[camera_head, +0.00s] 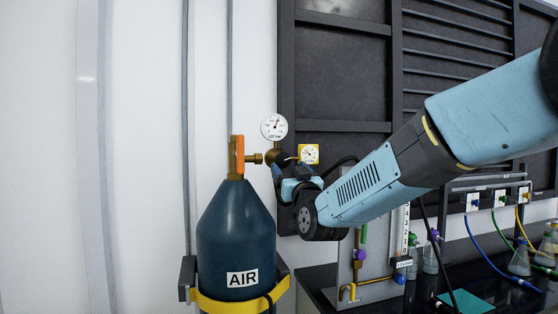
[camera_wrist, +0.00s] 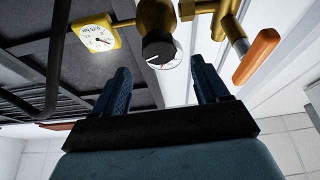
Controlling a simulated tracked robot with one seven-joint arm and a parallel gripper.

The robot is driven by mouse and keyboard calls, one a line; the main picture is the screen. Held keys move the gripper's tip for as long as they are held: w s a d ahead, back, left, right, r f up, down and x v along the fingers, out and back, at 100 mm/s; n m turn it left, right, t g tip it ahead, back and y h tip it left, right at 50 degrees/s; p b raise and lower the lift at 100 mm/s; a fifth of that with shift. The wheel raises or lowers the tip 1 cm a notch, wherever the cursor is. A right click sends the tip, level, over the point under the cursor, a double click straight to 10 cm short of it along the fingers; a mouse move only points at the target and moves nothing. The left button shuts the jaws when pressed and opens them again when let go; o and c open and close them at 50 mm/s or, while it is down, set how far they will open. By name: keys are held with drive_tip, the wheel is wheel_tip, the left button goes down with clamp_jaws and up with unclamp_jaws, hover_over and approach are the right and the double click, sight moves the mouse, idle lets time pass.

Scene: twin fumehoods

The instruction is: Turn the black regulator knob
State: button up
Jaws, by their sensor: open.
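The black regulator knob (camera_wrist: 158,47) shows in the wrist view, mounted on a brass regulator body (camera_wrist: 153,14), with a white line on its face. My gripper (camera_wrist: 160,66) is open, with one blue finger on either side of the knob's line and nothing held between them. The knob appears ahead of the fingertips; I cannot tell whether they touch it. In the head view my gripper (camera_head: 282,178) is just below the brass regulator (camera_head: 271,157), and the knob cannot be made out there.
A dark blue AIR cylinder (camera_head: 236,235) with an orange valve handle (camera_head: 237,157) stands left of my gripper. A round white gauge (camera_head: 274,126) and a yellow square gauge (camera_head: 309,154) sit close to the regulator. Flasks and tubing (camera_head: 520,262) are at the right.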

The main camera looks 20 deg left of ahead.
sight(283, 160)
drive_tip(key=shift+x, duration=3.6)
drive_tip(key=shift+s, duration=0.1)
drive_tip(key=shift+c, duration=0.5)
